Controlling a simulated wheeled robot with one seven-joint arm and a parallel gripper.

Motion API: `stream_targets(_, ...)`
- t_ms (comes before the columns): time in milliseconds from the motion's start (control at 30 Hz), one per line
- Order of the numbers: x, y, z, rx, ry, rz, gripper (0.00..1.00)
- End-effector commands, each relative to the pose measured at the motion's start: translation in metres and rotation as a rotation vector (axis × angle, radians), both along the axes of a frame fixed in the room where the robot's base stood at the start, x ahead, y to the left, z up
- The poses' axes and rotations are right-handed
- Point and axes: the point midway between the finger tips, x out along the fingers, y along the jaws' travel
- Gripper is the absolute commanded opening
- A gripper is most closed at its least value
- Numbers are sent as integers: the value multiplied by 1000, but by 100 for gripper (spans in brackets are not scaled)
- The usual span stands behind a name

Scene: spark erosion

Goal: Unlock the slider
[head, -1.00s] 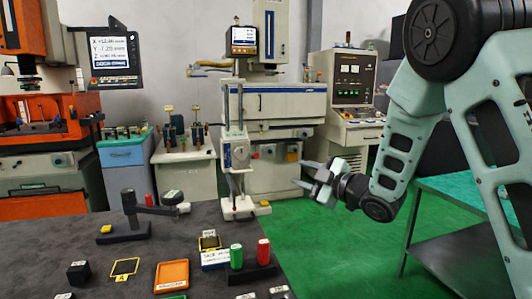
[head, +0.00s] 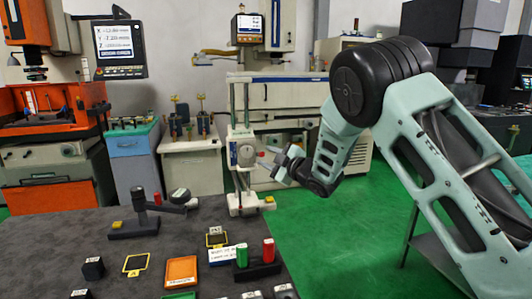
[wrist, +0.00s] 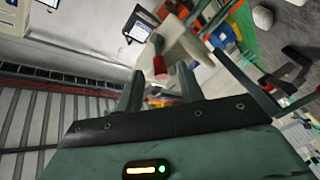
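A white slider block (head: 243,150) sits on the upright rods of a small white stand, at the back edge of the dark table in the head view. A small red-tipped knob or lever (head: 262,154) shows at its right side. The wrist view shows a pale arm with a red end (wrist: 160,66), apparently the same part, just beyond and between my fingertips. My gripper (head: 271,159) is right of the slider, close to it, with its fingers pointing left. It is open and empty in the wrist view (wrist: 161,80). I cannot tell whether a finger touches the red end.
On the table are an orange tray (head: 181,271), a green cylinder (head: 242,255) and a red cylinder (head: 268,251) in a dark holder, and a black-armed indicator stand (head: 140,215). Large machines stand behind.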

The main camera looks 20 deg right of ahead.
Motion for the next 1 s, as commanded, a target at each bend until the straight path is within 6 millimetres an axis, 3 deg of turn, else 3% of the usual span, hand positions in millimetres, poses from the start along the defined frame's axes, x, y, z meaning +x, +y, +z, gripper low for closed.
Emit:
stream_targets(200,13,7,0,0,0,0,38)
stream_targets(467,14,8,0,0,0,0,38)
stream_targets(600,14,7,0,0,0,0,4)
stream_targets(633,14,7,0,0,0,0,0)
stream_targets(1000,14,7,6,1,40,-1,0)
